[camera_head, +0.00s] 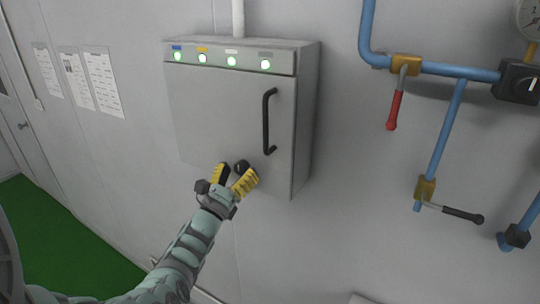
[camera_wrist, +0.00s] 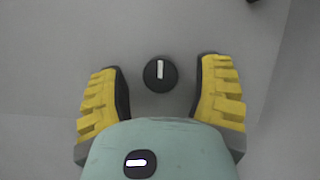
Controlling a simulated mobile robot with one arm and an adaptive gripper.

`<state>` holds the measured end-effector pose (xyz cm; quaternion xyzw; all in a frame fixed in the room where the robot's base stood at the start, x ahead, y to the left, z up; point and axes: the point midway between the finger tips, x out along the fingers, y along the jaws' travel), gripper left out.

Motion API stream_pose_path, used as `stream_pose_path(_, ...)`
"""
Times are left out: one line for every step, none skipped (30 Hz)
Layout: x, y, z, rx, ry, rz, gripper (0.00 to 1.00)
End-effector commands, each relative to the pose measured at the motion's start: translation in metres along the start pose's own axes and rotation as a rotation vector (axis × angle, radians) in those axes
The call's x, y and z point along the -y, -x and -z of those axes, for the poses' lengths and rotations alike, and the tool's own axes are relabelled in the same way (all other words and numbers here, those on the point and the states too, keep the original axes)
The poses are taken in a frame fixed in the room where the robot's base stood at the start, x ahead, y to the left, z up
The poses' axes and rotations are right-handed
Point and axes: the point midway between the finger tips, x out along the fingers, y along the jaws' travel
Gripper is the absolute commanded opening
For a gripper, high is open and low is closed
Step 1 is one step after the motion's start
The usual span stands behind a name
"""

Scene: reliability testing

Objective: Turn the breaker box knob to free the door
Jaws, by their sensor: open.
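The grey breaker box (camera_head: 215,120) is fixed to the wall, and its door looks shut. A black vertical handle (camera_head: 268,122) is on the door's right side. The round black knob (camera_head: 241,167) is low on the door, below and left of the handle. In the wrist view the knob (camera_wrist: 160,74) shows a white mark pointing nearly straight up. My gripper (camera_head: 234,174) has yellow ridged fingers and is open at the knob. In the wrist view my gripper (camera_wrist: 165,88) has one finger on each side of the knob, with gaps on both sides.
Several green lights line the box's top strip (camera_head: 218,60). Blue pipes (camera_head: 445,130) with a red-handled valve (camera_head: 395,107) and a black-handled valve (camera_head: 458,212) run along the wall at right. Papers (camera_head: 102,82) hang at left. The wall between box and pipes is clear.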

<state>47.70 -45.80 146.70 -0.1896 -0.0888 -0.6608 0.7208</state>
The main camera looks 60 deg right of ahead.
Motion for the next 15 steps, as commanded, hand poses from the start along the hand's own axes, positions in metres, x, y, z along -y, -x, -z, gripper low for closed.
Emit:
stream_pose_path(0.0017, -0.0027, -0.0001, 0.0, 0.0, 0.004, 0.65)
stream_pose_path(0.0017, -0.0034, 0.0, 0.0, 0.0, 0.004, 0.65)
stream_pose_path(0.0018, -0.0039, 0.0002, -0.001, 0.0, 0.004, 0.65)
stream_pose_path(0.0018, -0.0042, 0.0003, -0.001, 0.0, 0.003, 0.65)
stream_pose_path(0.0018, -0.0044, 0.0004, -0.001, 0.0, 0.003, 0.65)
stream_pose_path(0.0018, -0.0045, 0.0005, -0.001, 0.001, 0.003, 0.65)
stream_pose_path(0.0018, -0.0045, 0.0006, -0.001, 0.001, 0.003, 0.65)
stream_pose_path(0.0018, -0.0045, 0.0006, -0.001, 0.001, 0.003, 0.65)
stream_pose_path(0.0018, -0.0044, 0.0006, -0.001, 0.001, 0.003, 0.65)
stream_pose_path(0.0018, -0.0044, 0.0005, -0.001, 0.001, 0.003, 0.65)
stream_pose_path(0.0018, -0.0043, 0.0006, -0.001, 0.001, 0.003, 0.65)
stream_pose_path(0.0017, -0.0043, 0.0006, -0.001, 0.001, 0.003, 0.69)
stream_pose_path(0.0016, -0.0043, 0.0006, -0.001, 0.001, 0.002, 0.66)
stream_pose_path(0.0016, -0.0042, 0.0005, -0.001, 0.001, 0.002, 0.63)
stream_pose_path(0.0015, -0.0042, 0.0005, -0.001, 0.001, 0.002, 0.59)
